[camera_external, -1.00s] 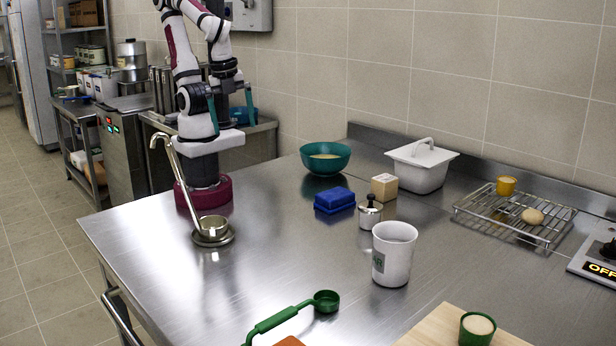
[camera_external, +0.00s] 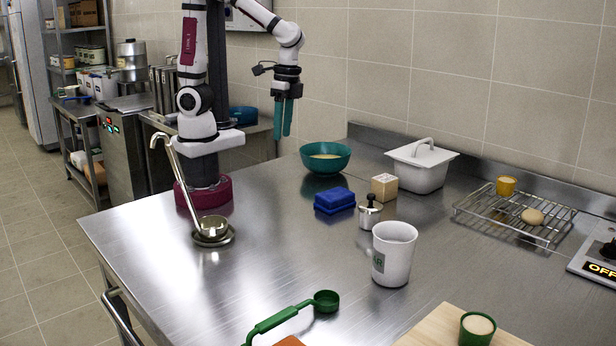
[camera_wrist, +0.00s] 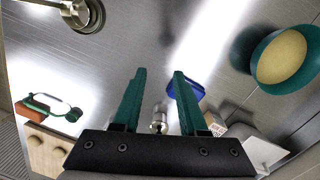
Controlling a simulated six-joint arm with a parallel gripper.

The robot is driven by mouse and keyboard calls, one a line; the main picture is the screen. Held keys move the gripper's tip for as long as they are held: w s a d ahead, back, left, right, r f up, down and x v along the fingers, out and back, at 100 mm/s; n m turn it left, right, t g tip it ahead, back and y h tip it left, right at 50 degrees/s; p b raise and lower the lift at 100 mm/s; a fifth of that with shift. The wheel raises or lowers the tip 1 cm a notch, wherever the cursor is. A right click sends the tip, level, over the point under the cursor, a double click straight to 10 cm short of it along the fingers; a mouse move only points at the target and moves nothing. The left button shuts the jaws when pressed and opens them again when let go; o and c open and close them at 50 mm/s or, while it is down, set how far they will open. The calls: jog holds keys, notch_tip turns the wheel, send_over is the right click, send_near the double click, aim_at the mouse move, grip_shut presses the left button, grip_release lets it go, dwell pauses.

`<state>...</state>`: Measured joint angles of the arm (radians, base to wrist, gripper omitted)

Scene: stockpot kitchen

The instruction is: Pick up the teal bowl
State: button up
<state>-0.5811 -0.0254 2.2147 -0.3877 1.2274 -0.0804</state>
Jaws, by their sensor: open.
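The teal bowl (camera_external: 325,160) stands upright near the back edge of the steel counter, with a pale filling inside. In the wrist view the bowl (camera_wrist: 246,57) shows at the upper right, apart from my fingers. My gripper (camera_external: 282,136) has teal fingers pointing down. It hangs above and to the left of the bowl in the external view, clear of the counter. The fingers (camera_wrist: 159,72) also show in the wrist view, apart from each other with nothing between them.
A ladle on a stand (camera_external: 211,232) is at the left.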

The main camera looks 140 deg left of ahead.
jog(key=s+a+f+n+t+h, duration=0.5)
jog(key=s+a+n, duration=0.4)
jog(key=a+n, duration=0.55)
jog(key=s+a+f+n+t+y, duration=0.1)
jog(key=s+f+n+t+y, duration=0.1)
jog(key=s+n+t+y, duration=0.45)
jog(key=s+a+f+n+t+y, duration=0.1)
jog(key=s+a+f+n+t, duration=0.15)
jog(key=s+n, duration=0.75)
jog(key=m, duration=0.1)
send_near(325, 161)
jog(key=w+f, duration=0.1)
jog(key=w+d+f, duration=0.1)
jog(key=w+f, duration=0.1)
jog(key=shift+d, duration=0.15)
grip_shut()
